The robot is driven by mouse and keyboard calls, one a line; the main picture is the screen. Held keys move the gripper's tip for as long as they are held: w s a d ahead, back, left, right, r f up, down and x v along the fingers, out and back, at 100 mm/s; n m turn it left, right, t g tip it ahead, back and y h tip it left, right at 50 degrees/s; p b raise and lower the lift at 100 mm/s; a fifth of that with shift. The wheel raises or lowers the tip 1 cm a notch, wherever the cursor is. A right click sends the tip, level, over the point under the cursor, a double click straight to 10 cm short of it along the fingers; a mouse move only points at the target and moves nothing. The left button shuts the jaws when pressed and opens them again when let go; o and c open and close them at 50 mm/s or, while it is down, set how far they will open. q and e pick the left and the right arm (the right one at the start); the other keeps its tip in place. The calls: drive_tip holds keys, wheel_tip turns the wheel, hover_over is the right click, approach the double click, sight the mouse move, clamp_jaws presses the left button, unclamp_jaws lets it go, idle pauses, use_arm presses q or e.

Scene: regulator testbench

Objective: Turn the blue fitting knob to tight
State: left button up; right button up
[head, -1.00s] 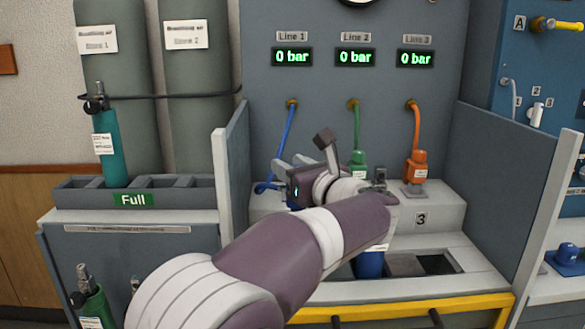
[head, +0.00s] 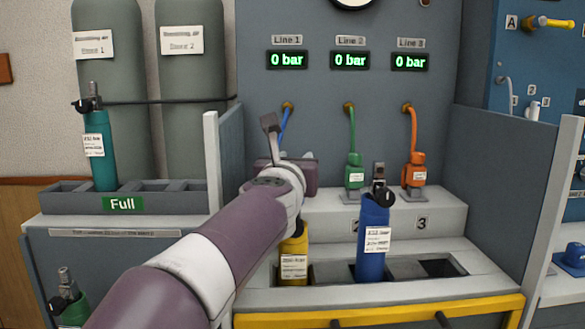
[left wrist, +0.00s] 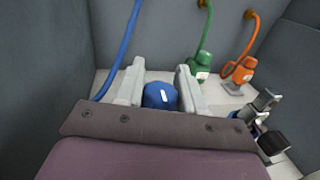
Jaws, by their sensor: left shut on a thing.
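The blue fitting knob (left wrist: 160,97) is a rounded blue piece with a white mark on top, at the end of the blue hose's side of the bench. In the left wrist view it sits between the two grey fingers of my left gripper (left wrist: 160,80), which is shut on it. In the head view my left gripper (head: 295,157) is under Line 1, and my wrist hides the knob there. The blue hose (head: 284,125) comes down from the wall behind it; it also shows in the left wrist view (left wrist: 122,48). My right gripper is not in view.
A blue cylinder (head: 371,250) and a yellow cylinder (head: 293,268) stand in the front slots. Green (head: 354,175) and orange (head: 414,170) fittings stand on the step to the right. Grey side panels (head: 500,190) flank the bench. The Line 1 display (head: 287,60) reads 0 bar.

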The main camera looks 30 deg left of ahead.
use_arm(q)
drive_tip(key=shift+d+m+t+h, duration=0.1)
drive_tip(key=shift+m+t+h, duration=0.3)
drive_tip(key=shift+m+h, duration=0.7)
drive_tip(key=shift+h, duration=0.4)
drive_tip(key=o, duration=1)
drive_tip(key=shift+c, duration=0.2)
drive_tip(key=r+p, duration=0.1)
drive_tip(key=r, duration=0.1)
drive_tip(key=r+p, duration=0.1)
drive_tip(key=p, duration=0.1)
drive_tip(key=r+p, duration=0.2)
drive_tip(key=shift+w+d+r, duration=0.1)
drive_tip(key=shift+d+r, duration=0.25)
drive_tip(key=d+r+p, duration=0.5)
drive_tip(key=d+p, duration=0.1)
drive_tip(key=d, duration=0.5)
